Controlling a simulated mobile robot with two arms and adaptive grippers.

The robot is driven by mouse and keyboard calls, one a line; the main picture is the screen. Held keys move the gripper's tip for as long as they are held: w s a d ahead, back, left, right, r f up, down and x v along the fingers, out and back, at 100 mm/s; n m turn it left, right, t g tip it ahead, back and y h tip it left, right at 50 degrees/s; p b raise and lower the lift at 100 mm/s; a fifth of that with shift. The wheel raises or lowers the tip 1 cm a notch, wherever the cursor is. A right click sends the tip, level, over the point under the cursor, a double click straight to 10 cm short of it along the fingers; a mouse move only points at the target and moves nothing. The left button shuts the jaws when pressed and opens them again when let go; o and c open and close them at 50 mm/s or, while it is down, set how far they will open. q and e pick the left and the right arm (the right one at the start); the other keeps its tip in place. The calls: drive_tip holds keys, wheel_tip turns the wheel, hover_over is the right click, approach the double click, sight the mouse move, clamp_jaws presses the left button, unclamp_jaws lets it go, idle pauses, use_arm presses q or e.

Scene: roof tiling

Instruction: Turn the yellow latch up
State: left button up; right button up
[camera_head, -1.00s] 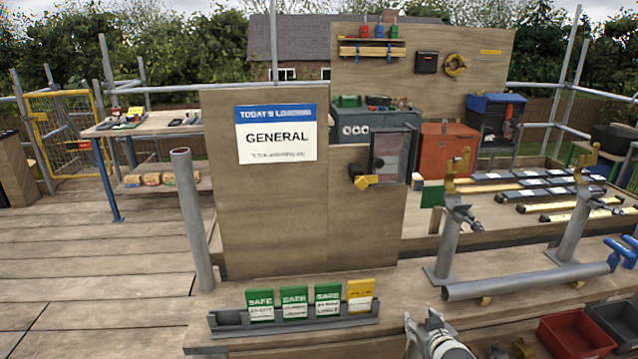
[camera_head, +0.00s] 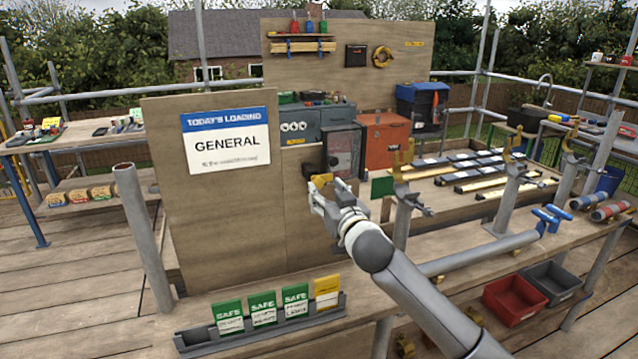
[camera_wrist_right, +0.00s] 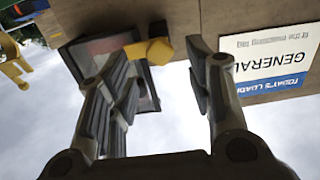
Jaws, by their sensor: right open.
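The yellow latch (camera_head: 321,179) is on the wooden board, beside a dark-framed clear box (camera_head: 343,150). My right gripper (camera_head: 328,190) is in front of it and partly hides it in the head view. In the right wrist view, which is turned nearly upside down, the yellow latch (camera_wrist_right: 148,51) with its dark pivot shows between the open fingers of my right gripper (camera_wrist_right: 160,72), nearer the left ones. I cannot tell whether a finger touches it. The gripper is open. My left gripper is not in view.
A "GENERAL" sign (camera_head: 228,141) is on the board left of the latch. A rack (camera_head: 262,331) with green and yellow cards stands on the bench below. A grey upright tube (camera_head: 143,235) is at the left; tube stands (camera_head: 401,215) and a lying tube (camera_head: 478,252) are at the right.

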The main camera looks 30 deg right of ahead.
sight(319, 184)
drive_tip(key=shift+p+x, duration=0.4)
drive_tip(key=shift+x, duration=2.05)
drive_tip(key=shift+s, duration=0.1)
drive_tip(key=c, duration=1)
drive_tip(key=shift+c, duration=0.2)
